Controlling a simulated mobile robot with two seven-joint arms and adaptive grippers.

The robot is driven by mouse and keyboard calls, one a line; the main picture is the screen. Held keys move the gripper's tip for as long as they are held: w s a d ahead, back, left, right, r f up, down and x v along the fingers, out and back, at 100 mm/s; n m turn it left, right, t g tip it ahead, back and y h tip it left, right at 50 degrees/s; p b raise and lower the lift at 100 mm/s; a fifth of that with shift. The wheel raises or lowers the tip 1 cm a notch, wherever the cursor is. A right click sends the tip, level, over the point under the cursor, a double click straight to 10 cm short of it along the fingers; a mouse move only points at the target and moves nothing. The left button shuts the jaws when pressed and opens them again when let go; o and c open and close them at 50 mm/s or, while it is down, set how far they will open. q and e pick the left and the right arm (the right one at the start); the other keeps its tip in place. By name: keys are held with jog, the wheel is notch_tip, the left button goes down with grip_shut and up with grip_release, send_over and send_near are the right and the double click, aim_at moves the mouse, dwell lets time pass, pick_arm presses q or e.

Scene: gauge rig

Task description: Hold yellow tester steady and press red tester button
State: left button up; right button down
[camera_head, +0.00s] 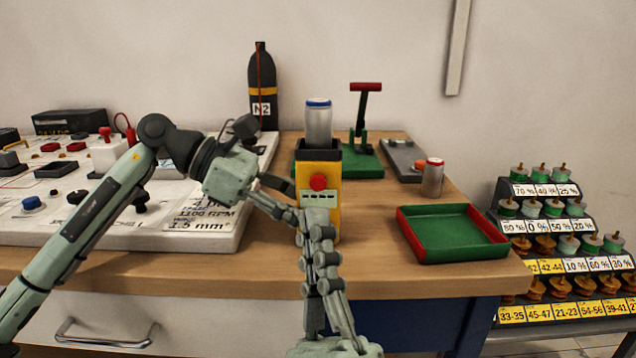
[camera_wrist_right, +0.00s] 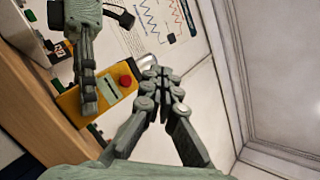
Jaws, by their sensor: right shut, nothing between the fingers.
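The yellow tester (camera_head: 334,198) stands upright on the wooden bench, with a red button (camera_head: 318,182) on its front. A silver can with a blue top (camera_head: 319,125) stands in its dark upper part. The tester (camera_wrist_right: 68,103) and button (camera_wrist_right: 126,81) also show, tilted, in the right wrist view. My left gripper (camera_head: 290,200) reaches the tester's left side, one finger across its front below the button; whether it clamps the tester is unclear. My right gripper (camera_head: 318,214) is shut and empty in front of the tester, its tips (camera_wrist_right: 156,74) just below the button in the head view.
A green tray with red rims (camera_head: 402,229) lies to the right, with a silver can with a red top (camera_head: 432,180) behind it. A green stand with a red handle (camera_head: 363,120) and a black N2 bottle (camera_head: 262,85) stand behind. A white control panel (camera_head: 30,225) fills the left.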

pick_arm(q)
jog(key=shift+f, duration=0.1)
pick_arm(e)
jog(key=shift+w, duration=3)
jog(key=shift+w, duration=0.15)
jog(key=shift+w, duration=0.25)
jog(key=shift+w+d, duration=0.1)
jog(key=shift+w, duration=0.5)
jog(key=shift+s, duration=1)
jog(key=shift+s, duration=0.15)
jog(key=s, duration=0.4)
jog(key=shift+s, duration=0.4)
